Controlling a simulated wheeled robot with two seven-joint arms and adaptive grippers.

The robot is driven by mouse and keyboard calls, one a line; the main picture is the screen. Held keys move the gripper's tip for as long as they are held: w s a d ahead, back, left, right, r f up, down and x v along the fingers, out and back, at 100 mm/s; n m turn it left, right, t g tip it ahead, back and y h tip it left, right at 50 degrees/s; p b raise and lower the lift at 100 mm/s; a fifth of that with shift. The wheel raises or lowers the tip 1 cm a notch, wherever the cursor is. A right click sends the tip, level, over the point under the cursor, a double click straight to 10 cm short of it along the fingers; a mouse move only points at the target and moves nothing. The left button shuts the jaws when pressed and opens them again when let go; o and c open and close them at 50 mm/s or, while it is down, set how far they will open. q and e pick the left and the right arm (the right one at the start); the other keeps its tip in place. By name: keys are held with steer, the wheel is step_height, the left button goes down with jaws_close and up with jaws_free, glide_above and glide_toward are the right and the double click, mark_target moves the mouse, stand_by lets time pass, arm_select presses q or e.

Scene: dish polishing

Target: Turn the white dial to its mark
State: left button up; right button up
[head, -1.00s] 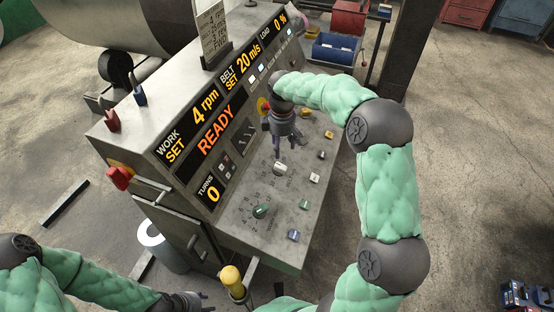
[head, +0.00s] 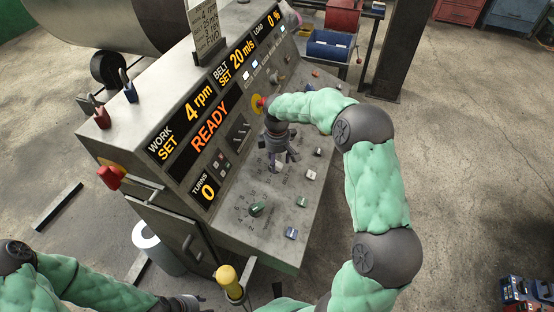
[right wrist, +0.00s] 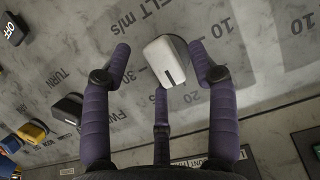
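The white dial (right wrist: 165,60) is a pale block-shaped knob with a dark line near its lower edge in the right wrist view. Printed numbers, among them a 10 (right wrist: 222,26), lie around it on the grey panel. My right gripper (right wrist: 160,58) is open, with its purple fingers on either side of the dial and a third finger below it. I see no clear contact. My left gripper (head: 186,302) is at the bottom edge, partly cut off.
A red emergency button (head: 262,103) is close to my right wrist. A yellow-topped lever (head: 229,280) stands at the front. The display reads READY, belt set 20 m/s.

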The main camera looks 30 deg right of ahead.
steer(key=c, duration=0.9)
steer(key=m+y+p, duration=0.1)
steer(key=m+p, duration=0.2)
steer(key=shift+d+r+g, duration=0.1)
steer(key=shift+d+g, duration=0.05)
steer(key=shift+g, duration=0.15)
steer(key=m+p, duration=0.1)
steer(key=m, duration=0.1)
steer(key=shift+d+m+y+p, duration=0.1)
steer(key=shift+m+y+p, duration=0.2)
steer(key=shift+y, duration=0.1)
steer(key=shift+s+d+m+y+p, duration=0.1)
steer(key=shift+m+y+p, duration=0.45)
steer(key=shift+m, duration=0.85)
steer(key=shift+f, duration=0.2)
steer(key=o, duration=1.1)
